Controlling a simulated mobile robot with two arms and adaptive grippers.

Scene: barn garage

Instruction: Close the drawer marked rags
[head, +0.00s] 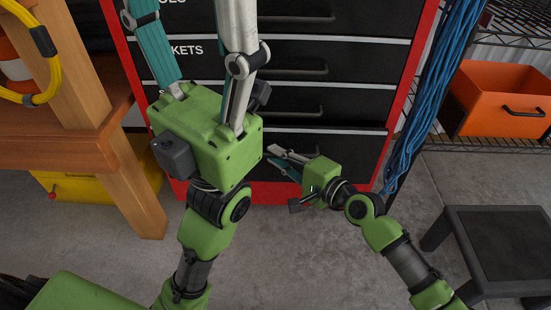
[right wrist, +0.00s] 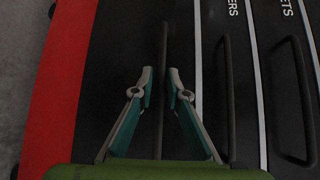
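A red tool chest (head: 399,98) with black drawers stands ahead. I cannot read a rags label in either view. The lowest drawer (head: 345,153) carries no readable label. My left gripper covers its left side. I cannot tell for sure how far it stands out. In the right wrist view its front (right wrist: 110,100) and long dark handle (right wrist: 163,60) show. My right gripper (head: 276,153) is open and empty in front of this drawer. In the right wrist view its fingertips (right wrist: 160,73) lie either side of the handle's line. My left gripper (head: 190,35) is open, its fingers pointing up before the upper drawers.
A wooden bench (head: 90,150) stands at the left, with a yellow case (head: 75,187) beneath. A blue cable (head: 436,95) hangs right of the chest. An orange bin (head: 505,95) sits on a wire shelf. A black stool (head: 495,240) stands at the lower right.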

